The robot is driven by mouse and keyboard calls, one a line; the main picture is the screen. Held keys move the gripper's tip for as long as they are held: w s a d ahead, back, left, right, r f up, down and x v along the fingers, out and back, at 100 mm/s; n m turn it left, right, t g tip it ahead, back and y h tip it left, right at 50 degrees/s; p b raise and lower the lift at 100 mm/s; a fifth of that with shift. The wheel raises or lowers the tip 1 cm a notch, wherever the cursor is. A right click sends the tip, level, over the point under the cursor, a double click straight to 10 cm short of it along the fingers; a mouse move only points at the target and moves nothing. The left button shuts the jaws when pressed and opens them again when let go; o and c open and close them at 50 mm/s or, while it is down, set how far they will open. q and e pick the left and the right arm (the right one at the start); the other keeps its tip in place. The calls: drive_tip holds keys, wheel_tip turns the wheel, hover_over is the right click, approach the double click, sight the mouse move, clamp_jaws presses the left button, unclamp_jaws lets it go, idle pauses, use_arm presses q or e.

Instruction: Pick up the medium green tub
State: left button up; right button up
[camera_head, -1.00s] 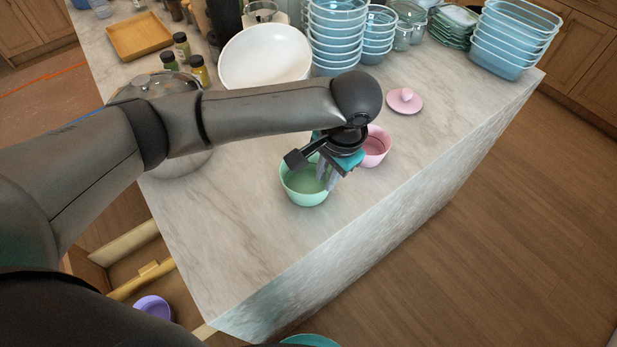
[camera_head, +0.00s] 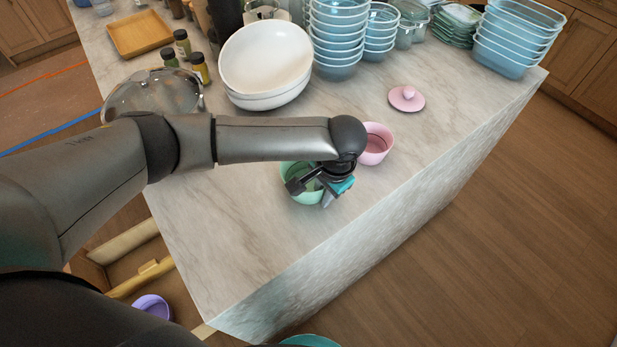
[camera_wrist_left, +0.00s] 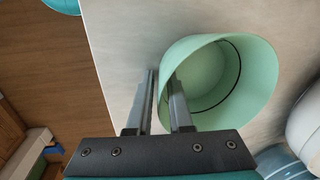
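The medium green tub (camera_head: 297,193) stands upright on the marble island near its front edge, partly hidden by my left gripper (camera_head: 325,191). In the left wrist view the tub (camera_wrist_left: 258,88) is open-topped and looks empty. There my left gripper (camera_wrist_left: 162,78) straddles the tub's near wall, one finger outside and one inside. A gap shows between the fingers, so it looks open around the wall rather than closed on it. My right gripper is in neither current view.
A pink tub (camera_head: 376,145) stands just right of the green one, with a pink lid (camera_head: 407,98) behind it. White bowls (camera_head: 262,55), a glass lid (camera_head: 150,92) and stacked blue containers (camera_head: 340,40) stand farther back. The marble counter (camera_head: 250,230) in front is clear.

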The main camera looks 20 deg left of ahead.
use_arm(q)
clamp_jaws()
idle(1.3)
